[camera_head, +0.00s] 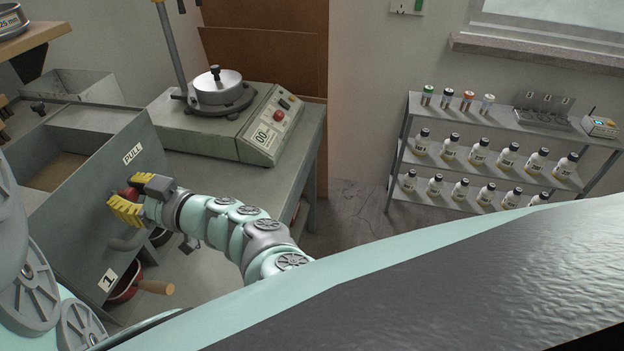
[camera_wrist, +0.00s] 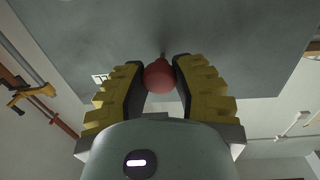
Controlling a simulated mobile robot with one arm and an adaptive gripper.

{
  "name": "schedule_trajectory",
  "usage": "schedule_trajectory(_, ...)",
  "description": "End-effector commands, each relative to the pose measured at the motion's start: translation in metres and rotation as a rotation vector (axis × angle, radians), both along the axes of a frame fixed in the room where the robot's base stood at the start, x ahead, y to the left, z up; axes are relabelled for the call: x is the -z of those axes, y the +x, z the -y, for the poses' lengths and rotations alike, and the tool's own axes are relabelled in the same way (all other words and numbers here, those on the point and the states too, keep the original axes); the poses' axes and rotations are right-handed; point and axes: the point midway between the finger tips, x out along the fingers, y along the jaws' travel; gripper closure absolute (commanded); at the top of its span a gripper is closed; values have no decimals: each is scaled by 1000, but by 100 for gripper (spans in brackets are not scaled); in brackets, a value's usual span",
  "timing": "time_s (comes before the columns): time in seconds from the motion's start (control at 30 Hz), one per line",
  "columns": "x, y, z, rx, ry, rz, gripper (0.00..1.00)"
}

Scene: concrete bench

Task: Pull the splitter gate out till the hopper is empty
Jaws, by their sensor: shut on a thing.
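The grey splitter hopper (camera_head: 85,205) stands at the left with its front panel marked PULL. Brownish material (camera_head: 58,172) shows inside its open top. A red ball knob (camera_wrist: 159,77) on a thin rod sticks out of the panel below the PULL label; the gate behind it is hidden. My gripper (camera_head: 124,192), with yellow ribbed fingers, is shut on the red knob, one finger on each side in the wrist view. In the head view the fingers partly cover the knob. A red pan (camera_head: 122,291) with a wooden handle sits below, near a label 1.
A sieve shaker (camera_head: 222,118) stands on the bench behind, with a metal pan on top. A shelf rack (camera_head: 484,162) with several bottles stands at the right. A wooden shelf (camera_head: 35,40) overhangs at upper left. Floor (camera_head: 350,225) between bench and rack is clear.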

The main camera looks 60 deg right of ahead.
Motion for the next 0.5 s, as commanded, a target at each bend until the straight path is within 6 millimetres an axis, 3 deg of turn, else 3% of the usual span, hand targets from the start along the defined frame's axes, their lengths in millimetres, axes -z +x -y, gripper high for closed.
schedule_trajectory(0.23, -3, -33, 15, 10, 1, -2, 100)
schedule_trajectory(0.5, -2, -37, 15, 5, 3, 4, 100)
